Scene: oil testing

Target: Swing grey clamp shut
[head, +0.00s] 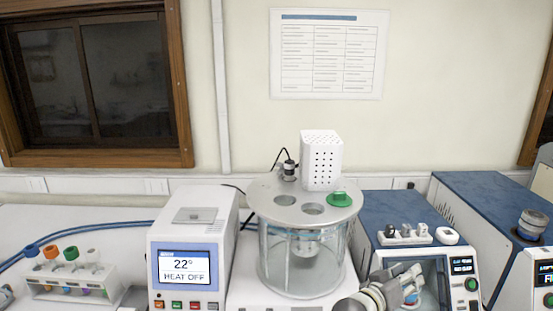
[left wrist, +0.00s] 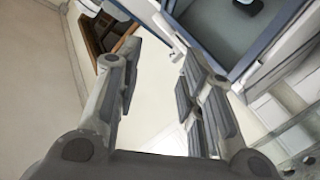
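I cannot pick out the grey clamp for sure in either view. My left gripper (head: 408,284) is at the lower edge of the head view, in front of the blue-topped instrument (head: 372,212) with a small screen. It partly hides that instrument's front. In the left wrist view the two fingers of this gripper (left wrist: 160,80) stand apart, with only a pale surface showing between them. Beyond the right finger is a blue-edged grey recess (left wrist: 225,40) with a pale bar at its left side. My right gripper is in neither view.
A glass bath (head: 275,255) with a white motor head (head: 321,160) stands left of the gripper. The heater unit (head: 186,250) reads 22° HEAT OFF. A tube rack (head: 70,287) is at far left. Another blue-topped instrument (head: 480,200) carries a grey round part (head: 532,222).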

